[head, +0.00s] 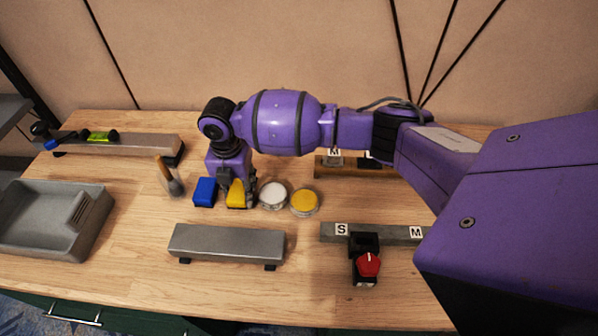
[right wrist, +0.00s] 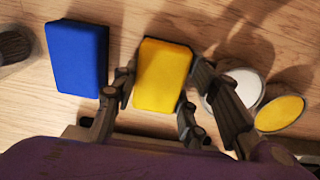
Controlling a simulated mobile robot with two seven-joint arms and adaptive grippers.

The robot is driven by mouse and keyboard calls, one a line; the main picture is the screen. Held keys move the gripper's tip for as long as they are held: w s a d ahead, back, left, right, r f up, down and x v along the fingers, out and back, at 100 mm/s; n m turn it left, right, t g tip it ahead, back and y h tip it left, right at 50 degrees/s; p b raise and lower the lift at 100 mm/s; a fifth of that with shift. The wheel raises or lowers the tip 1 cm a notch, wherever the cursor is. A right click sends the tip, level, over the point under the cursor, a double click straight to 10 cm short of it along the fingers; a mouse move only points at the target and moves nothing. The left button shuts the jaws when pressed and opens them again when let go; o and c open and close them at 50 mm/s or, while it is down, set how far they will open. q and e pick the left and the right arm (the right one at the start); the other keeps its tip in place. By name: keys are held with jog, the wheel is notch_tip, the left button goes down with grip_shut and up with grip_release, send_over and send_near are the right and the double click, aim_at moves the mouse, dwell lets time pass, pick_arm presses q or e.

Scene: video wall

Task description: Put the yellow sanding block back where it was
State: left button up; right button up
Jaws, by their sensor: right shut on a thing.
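The yellow sanding block (head: 237,196) is at the middle of the wooden table, between a blue block (head: 204,192) on its left and a white-topped round tin (head: 272,196) on its right. My right gripper (head: 238,188) reaches down from above and is shut on the yellow block. In the right wrist view the yellow block (right wrist: 163,76) sits between the two fingers (right wrist: 160,95), with the blue block (right wrist: 76,57) apart to the left. I cannot tell whether the block touches the table. My left gripper is not in view.
A yellow-topped tin (head: 305,202) stands right of the white one. A grey raised bar (head: 226,243) lies in front. A brush (head: 170,178) stands left of the blue block. A grey tray (head: 50,218) is far left. Labelled rails (head: 390,233) are at right, one with a red knob (head: 368,264).

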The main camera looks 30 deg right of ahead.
aim_at(238, 189)
jog(key=shift+f, duration=0.1)
jog(key=o, duration=1)
jog(key=shift+w, duration=0.1)
jog(key=shift+o, duration=0.2)
jog(key=shift+r, duration=0.2)
notch_tip(238, 189, up, 12)
